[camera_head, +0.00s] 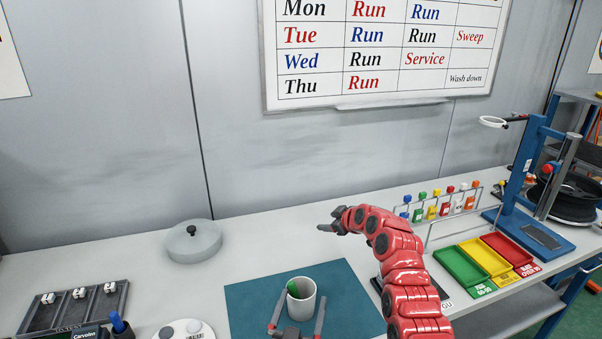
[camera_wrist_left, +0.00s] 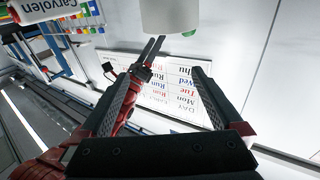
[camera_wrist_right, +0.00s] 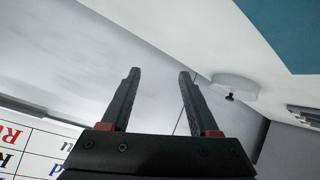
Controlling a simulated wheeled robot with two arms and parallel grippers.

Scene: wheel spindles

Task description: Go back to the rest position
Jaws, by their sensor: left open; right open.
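A white cup (camera_head: 301,305) stands upright on the teal mat (camera_head: 245,300), with a green object (camera_head: 293,288) leaning inside it. My left gripper (camera_head: 297,317) is open, its fingers spread low at the near side of the cup. In the left wrist view the cup (camera_wrist_left: 170,17) lies beyond the open fingertips (camera_wrist_left: 168,70), with a visible gap. My right gripper (camera_head: 328,222) is raised above the table behind the mat, pointing left. In the right wrist view its fingers (camera_wrist_right: 159,75) are apart with nothing between them.
A round lidded grey pot (camera_head: 194,243) stands at the back left. A dark tray (camera_head: 75,303) and a white disc (camera_head: 185,330) are at the front left. Green, yellow and red trays (camera_head: 480,264), a bottle rack (camera_head: 440,208) and a blue stand (camera_head: 525,165) are at the right.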

